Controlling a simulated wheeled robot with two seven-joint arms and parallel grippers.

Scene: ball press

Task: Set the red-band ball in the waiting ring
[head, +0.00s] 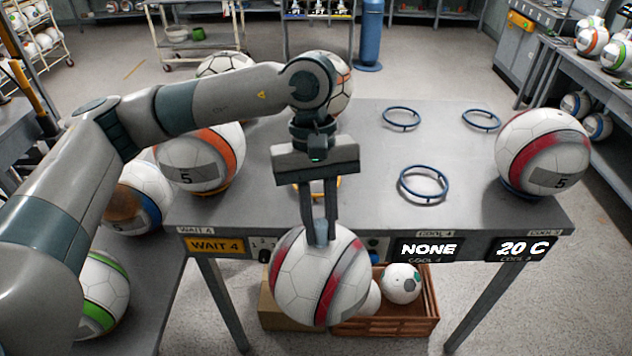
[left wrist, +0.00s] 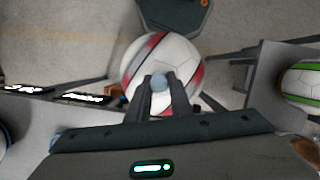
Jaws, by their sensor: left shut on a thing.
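My left gripper (head: 320,232) is shut on the grey-blue stem on top of a white ball with red bands (head: 345,285). The ball hangs in front of the table's front edge, apart from the floor. In the left wrist view the ball (left wrist: 182,62) is below the fingers (left wrist: 160,84), with the stem between them. A yellow-orange ring (head: 320,188), which looks like the waiting ring, lies on the table behind the fingers and is mostly hidden. Another red-band ball (head: 543,150) sits on a blue ring at the table's right. My right gripper is not in view.
Empty blue rings lie on the table at front (head: 424,183), back middle (head: 401,117) and back right (head: 481,119). An orange-band ball (head: 195,160) stands at the table's left. Displays (head: 428,249) line the front edge. A crate (head: 400,322) with balls is on the floor below.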

